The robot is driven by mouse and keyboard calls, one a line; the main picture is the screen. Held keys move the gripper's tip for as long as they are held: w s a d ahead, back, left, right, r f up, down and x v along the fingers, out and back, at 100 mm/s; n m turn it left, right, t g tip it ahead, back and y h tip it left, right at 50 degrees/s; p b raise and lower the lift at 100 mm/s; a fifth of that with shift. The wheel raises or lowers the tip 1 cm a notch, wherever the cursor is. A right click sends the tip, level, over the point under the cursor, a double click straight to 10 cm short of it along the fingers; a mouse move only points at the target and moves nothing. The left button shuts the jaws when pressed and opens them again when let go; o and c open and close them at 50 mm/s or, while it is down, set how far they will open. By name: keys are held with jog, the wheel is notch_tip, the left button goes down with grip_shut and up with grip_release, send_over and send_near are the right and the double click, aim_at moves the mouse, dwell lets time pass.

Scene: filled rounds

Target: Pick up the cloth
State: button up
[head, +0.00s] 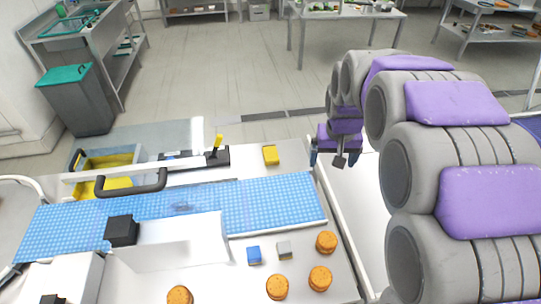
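I cannot single out the cloth for certain. A small yellow block-like piece (270,154) lies on the pale surface behind the blue belt; it may be a folded cloth or a sponge. My gripper (336,162) is to the right of it, over the right edge of the work surface, and apart from it. Its two dark fingers are spread wide. A small dark grey piece (339,161) shows between them; I cannot tell whether it is part of the gripper.
A blue textured belt (270,203) crosses the machine. A black handle (131,184) and yellow-lined bin (112,162) are left. Open floor lies behind.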

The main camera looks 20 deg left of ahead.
jog(key=w+a+f+n+t, duration=0.1)
jog(key=w+a+f, duration=0.3)
jog(key=w+a, duration=0.5)
jog(key=n+t+y+b, duration=0.1)
jog(key=y, duration=0.1)
send_near(271, 153)
jog(key=a+f+b, duration=0.1)
jog(key=f+b, duration=0.1)
jog(key=shift+w+a+f, duration=0.2)
jog(key=shift+a+f, duration=0.2)
jog(key=shift+w+d+b+x, duration=0.15)
jog(key=shift+b+x, duration=0.2)
jog(key=shift+x, duration=0.5)
jog(key=shift+w+d+b+x, duration=0.15)
jog(key=shift+b+x, duration=0.15)
jog(key=shift+x, duration=0.5)
jog(key=shift+w+d+b+x, duration=0.15)
jog(key=shift+b+x, duration=0.2)
jog(key=shift+x, duration=0.5)
jog(key=shift+w+a+f, duration=0.1)
jog(key=shift+f, duration=0.25)
jog(key=shift+f, duration=0.2)
jog(key=shift+c, duration=0.4)
jog(key=c, duration=1)
